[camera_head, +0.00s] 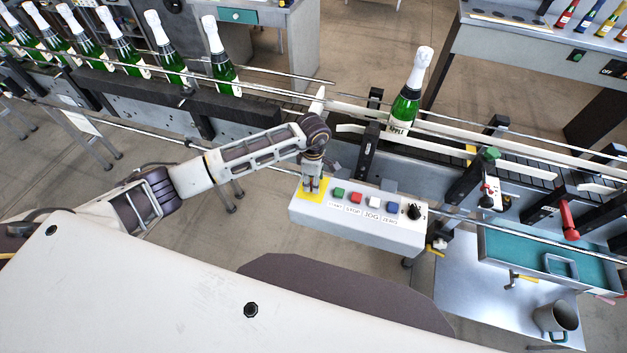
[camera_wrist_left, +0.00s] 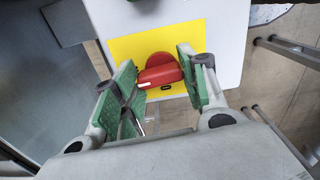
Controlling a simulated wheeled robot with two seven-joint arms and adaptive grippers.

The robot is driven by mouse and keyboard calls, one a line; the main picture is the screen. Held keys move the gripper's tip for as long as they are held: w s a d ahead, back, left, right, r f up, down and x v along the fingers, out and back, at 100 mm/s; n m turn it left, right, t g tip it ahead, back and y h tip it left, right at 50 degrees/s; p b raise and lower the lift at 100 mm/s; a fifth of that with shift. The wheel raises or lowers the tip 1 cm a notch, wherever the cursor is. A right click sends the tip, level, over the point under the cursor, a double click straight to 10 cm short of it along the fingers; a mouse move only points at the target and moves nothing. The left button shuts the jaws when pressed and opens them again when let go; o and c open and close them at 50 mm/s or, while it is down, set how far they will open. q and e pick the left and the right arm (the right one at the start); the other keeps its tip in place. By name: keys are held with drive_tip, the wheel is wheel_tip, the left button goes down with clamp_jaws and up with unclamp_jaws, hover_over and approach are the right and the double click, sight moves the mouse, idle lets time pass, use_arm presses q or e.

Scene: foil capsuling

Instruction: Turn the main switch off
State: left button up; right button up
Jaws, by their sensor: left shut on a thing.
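The main switch is a red rotary knob (camera_wrist_left: 160,74) on a yellow plate (camera_wrist_left: 128,46), seen in the left wrist view. The knob's handle lies roughly crosswise between the fingers, with a small pale mark at its lower left. My left gripper (camera_wrist_left: 157,66) has its green-padded fingers on both sides of the knob and is shut on it. In the head view my left gripper (camera_head: 313,187) points down at the left end of the white control box (camera_head: 360,230); it hides the knob, and only the yellow plate (camera_head: 325,187) shows. My right gripper is in neither view.
Right of the yellow plate are green, red, white and blue buttons and a black knob (camera_head: 414,211). Behind the box runs a conveyor with several green bottles; one bottle (camera_head: 408,95) stands beyond the box. A metal table with a mug (camera_head: 555,318) is at lower right.

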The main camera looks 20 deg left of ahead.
use_arm(q)
drive_tip(key=n+b, duration=0.2)
drive_tip(key=n, duration=0.2)
drive_tip(key=n+b, duration=0.2)
drive_tip(key=n, duration=0.2)
drive_tip(key=shift+a, duration=0.1)
drive_tip(key=n+b, duration=0.2)
drive_tip(key=n, duration=0.3)
drive_tip(key=shift+s+n+b, duration=0.15)
drive_tip(key=shift+n+b, duration=0.3)
drive_tip(key=shift+n, duration=1.45)
drive_tip(key=o, duration=1)
